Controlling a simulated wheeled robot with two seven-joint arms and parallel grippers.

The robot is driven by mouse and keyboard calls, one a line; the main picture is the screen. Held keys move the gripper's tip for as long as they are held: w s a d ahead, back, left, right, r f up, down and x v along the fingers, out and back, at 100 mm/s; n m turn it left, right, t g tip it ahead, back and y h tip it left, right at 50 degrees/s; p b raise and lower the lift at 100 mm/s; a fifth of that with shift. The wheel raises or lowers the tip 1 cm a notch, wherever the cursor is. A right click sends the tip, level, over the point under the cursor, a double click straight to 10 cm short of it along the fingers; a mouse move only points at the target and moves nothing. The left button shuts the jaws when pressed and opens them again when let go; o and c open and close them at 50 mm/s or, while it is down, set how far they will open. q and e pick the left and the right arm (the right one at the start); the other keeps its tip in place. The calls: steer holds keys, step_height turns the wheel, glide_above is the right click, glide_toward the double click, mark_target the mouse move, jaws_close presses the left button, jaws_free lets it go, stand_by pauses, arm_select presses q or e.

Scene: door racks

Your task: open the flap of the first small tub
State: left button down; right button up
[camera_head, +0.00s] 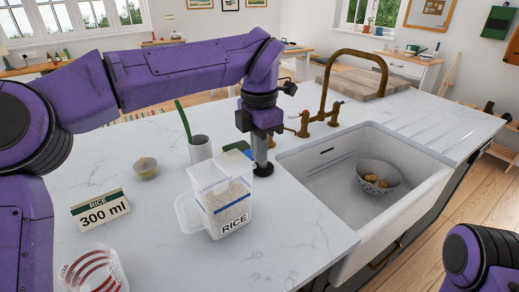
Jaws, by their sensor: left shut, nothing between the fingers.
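A clear tub (228,212) labelled RICE, holding white grains, stands upright on the white worktop. Its pale translucent top (207,172) shows, but I cannot tell whether the flap is open or closed. A clear rounded piece (187,214) sticks out at the tub's left side; I cannot tell whether it is a handle or part of the lid. My left gripper (262,166) points down just behind and right of the tub, shut and empty, apparently apart from it. My right gripper is out of view; only part of my right arm shows at the bottom right.
A sink (320,215) with a bowl (378,181) lies to the right, beside a brass tap (352,55). A "RICE 300 ml" card (100,211) and red-striped measuring cup (95,272) stand left. A small bowl (145,170) stands behind them.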

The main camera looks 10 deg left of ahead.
arm_select(q)
steer(key=shift+f, duration=0.45)
steer(key=c, duration=0.6)
jaws_free()
steer(key=shift+c, duration=0.2)
steer(key=shift+o, duration=0.2)
steer(key=shift+s+d, duration=0.1)
steer(key=shift+d, duration=0.05)
steer(key=shift+r, duration=0.2)
step_height(320, 180, up, 12)
steer(key=p, duration=1.3)
steer(key=shift+w+r, duration=0.15)
steer(key=shift+w, duration=0.2)
